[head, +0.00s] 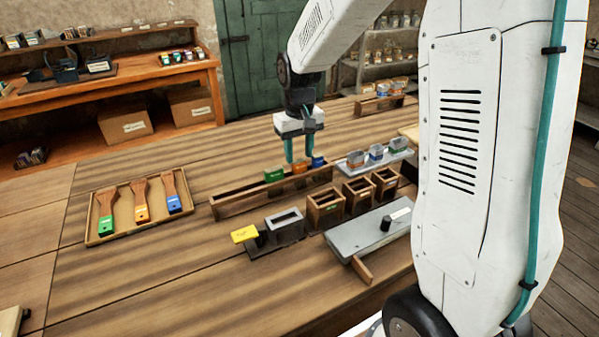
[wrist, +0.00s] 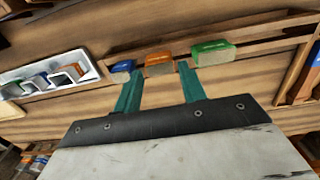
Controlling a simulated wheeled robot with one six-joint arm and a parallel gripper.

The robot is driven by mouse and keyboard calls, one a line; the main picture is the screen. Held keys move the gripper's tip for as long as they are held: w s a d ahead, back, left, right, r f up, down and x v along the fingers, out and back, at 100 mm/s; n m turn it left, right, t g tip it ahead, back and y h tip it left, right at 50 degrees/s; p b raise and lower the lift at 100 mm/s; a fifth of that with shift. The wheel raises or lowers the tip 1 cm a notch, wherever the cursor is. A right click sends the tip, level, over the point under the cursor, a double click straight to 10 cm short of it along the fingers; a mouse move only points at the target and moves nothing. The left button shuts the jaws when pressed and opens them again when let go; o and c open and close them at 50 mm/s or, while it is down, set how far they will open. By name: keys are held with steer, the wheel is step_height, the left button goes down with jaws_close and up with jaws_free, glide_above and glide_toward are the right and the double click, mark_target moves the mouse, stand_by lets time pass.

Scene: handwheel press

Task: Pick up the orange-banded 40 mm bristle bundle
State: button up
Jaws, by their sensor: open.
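The orange-banded bristle bundle (head: 299,168) stands in a long wooden rack (head: 235,203), between a green-banded bundle (head: 273,175) and a blue-banded bundle (head: 318,162). In the wrist view the orange bundle (wrist: 159,65) lies between the green one (wrist: 212,53) and the blue one (wrist: 122,68). My gripper (head: 299,160) is open above the rack at the orange bundle. In the wrist view its two teal fingers (wrist: 158,72) point at the orange bundle, one towards each side. I cannot tell whether they touch it.
A tray of wooden-handled brushes (head: 96,240) lies left. In front of the rack stand a grey block (head: 286,222), small wooden boxes (head: 325,208) and a grey slab (head: 355,237). A pale tray with metal ferrules (head: 349,167) stands right. The table's left middle is clear.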

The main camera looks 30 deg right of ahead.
mark_target(299, 161)
step_height(299, 161, down, 4)
steer(key=shift+r, duration=0.15)
steer(key=c, duration=0.6)
